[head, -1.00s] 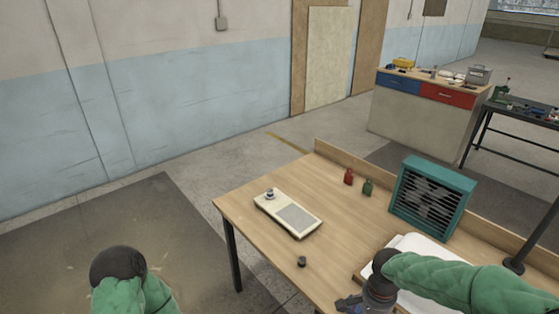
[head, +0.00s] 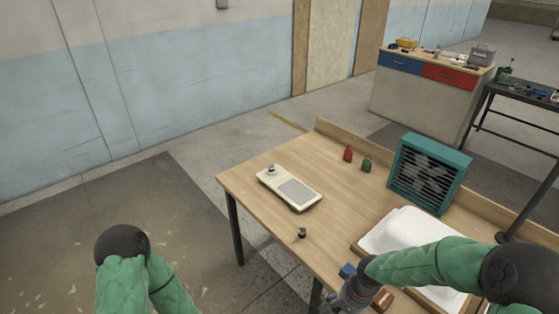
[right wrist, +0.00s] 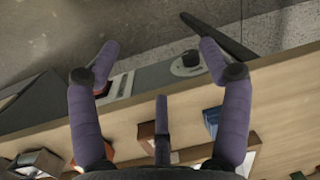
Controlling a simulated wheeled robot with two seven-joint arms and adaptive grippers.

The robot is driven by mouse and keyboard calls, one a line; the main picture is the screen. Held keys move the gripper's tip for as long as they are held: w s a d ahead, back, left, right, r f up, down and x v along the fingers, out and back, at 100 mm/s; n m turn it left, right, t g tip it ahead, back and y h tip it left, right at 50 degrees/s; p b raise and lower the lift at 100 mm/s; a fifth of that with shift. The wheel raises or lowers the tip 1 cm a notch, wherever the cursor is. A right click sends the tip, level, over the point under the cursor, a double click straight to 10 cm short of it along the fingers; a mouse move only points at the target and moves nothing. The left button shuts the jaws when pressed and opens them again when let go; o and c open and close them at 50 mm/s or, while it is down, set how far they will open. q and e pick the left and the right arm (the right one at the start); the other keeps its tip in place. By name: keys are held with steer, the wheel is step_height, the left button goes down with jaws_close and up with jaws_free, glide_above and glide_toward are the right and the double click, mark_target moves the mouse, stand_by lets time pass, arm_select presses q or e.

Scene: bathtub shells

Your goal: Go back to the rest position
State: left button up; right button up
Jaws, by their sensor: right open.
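My right gripper (head: 340,304) is low in the head view, at the table's front edge, partly cut off by the frame. A white shell (head: 400,232) lies at the table's right, partly hidden by my right arm.
A beige scale (head: 290,188), a small dark knob (head: 302,233), a red bottle (head: 348,154), a green bottle (head: 366,164) and a teal fan box (head: 430,172) are on the table. A blue block (head: 348,271) and a brown block (head: 382,299) are near my right gripper. Floor at left is clear.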

steer(key=s+a+f+n, duration=0.1)
steer(key=s+a+f, duration=0.1)
steer(key=f, duration=0.3)
steer(key=s+a+f+n+y, duration=0.1)
steer(key=s+a+f+n, duration=0.1)
steer(key=s+f, duration=0.3)
steer(key=s+a+f+n, duration=0.1)
steer(key=s+a+f, duration=0.2)
steer(key=f, duration=0.3)
steer(key=shift+s+a+n+t+y, duration=0.3)
steer(key=shift+a+y, duration=0.1)
steer(key=shift+a, duration=0.15)
